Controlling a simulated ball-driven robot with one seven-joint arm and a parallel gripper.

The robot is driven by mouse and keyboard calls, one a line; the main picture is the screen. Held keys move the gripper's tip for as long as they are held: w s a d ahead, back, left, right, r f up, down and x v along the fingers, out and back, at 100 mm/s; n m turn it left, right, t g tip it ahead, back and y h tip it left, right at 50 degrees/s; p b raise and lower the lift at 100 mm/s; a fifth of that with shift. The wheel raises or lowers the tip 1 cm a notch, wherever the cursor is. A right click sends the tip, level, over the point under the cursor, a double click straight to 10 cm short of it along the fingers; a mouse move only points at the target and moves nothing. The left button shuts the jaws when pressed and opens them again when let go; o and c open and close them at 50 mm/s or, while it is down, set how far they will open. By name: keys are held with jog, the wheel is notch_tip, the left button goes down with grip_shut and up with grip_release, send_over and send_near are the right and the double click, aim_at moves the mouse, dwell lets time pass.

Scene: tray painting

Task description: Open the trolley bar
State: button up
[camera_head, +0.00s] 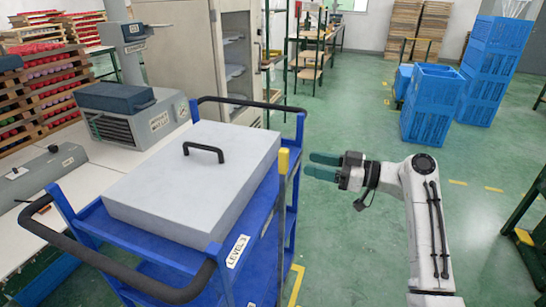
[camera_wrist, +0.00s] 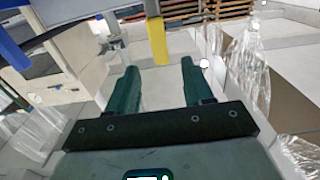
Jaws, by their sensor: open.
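The blue trolley (camera_head: 226,260) stands at the left in the head view, with black handles at both ends. The trolley bar is a thin upright bar with a yellow top (camera_head: 283,162) at the trolley's right side. Its yellow end (camera_wrist: 157,42) also shows in the wrist view, ahead of and roughly between my fingertips. My gripper (camera_head: 312,166) is open and empty, just right of the yellow end and apart from it. Its two teal fingers (camera_wrist: 160,70) are spread in the wrist view. The bar's lower end is hard to make out.
A large grey box (camera_head: 170,205) with a black handle sits on the trolley. A white table (camera_head: 105,160) with machines stands to the left. Blue crates (camera_head: 432,105) are stacked at the back right.

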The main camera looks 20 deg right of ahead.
aim_at(288, 158)
jog(key=p+x, duration=0.1)
jog(key=x, duration=0.9)
jog(key=shift+w+a+r, duration=0.1)
jog(key=shift+w+a, duration=0.1)
jog(key=shift+a, duration=0.05)
jog(key=shift+c, duration=0.5)
grip_shut()
